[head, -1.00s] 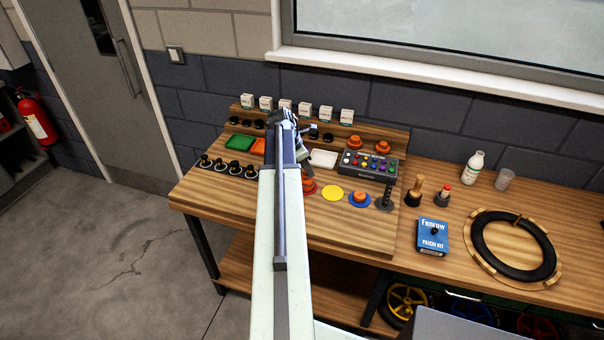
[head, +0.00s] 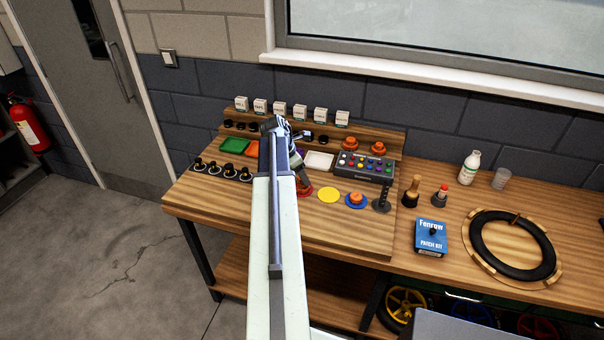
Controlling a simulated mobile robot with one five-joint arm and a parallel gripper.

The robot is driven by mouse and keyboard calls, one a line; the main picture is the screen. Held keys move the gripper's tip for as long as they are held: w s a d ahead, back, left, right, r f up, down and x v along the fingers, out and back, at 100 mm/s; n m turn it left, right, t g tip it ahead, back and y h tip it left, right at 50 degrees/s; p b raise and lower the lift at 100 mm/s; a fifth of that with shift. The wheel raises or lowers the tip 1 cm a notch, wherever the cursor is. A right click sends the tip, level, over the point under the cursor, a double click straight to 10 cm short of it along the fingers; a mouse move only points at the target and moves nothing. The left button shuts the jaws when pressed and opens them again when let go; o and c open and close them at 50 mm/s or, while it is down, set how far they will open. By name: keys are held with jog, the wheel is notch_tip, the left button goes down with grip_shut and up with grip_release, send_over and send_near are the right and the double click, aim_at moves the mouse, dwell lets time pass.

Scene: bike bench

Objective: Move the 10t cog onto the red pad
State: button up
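The red pad (head: 305,191) lies on the bench board, left of the yellow pad (head: 328,195), and is partly hidden by my arm. An orange cog-like piece (head: 356,198) sits on the blue pad (head: 347,204). Two more orange pieces, one left (head: 351,142) and one right (head: 378,148), stand at the back right of the board. No tooth count is readable, so I cannot tell which is the 10t cog.
Green (head: 234,146) and white (head: 319,160) trays and a box of coloured buttons (head: 364,166) stand behind the pads. A dark upright post (head: 382,195) stands right of the blue pad. Several black-topped pieces (head: 230,172) line the left. The board's front is clear.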

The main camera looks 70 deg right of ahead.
jog(key=p+v, duration=1)
jog(key=v, duration=0.2)
jog(key=shift+p, duration=0.4)
jog(key=shift+w, duration=0.1)
jog(key=w+a+f+m+t, duration=0.15)
jog(key=w+a+m, duration=0.25)
jog(key=w+a, duration=2.05)
jog(key=w+a+m+y, duration=0.1)
jog(key=a+m, duration=0.2)
jog(key=a, duration=1.6)
jog(key=w+a+m+t+y, duration=0.1)
jog(key=w+a+m+y, duration=0.1)
jog(key=a, duration=1.7)
jog(key=shift+m, duration=0.4)
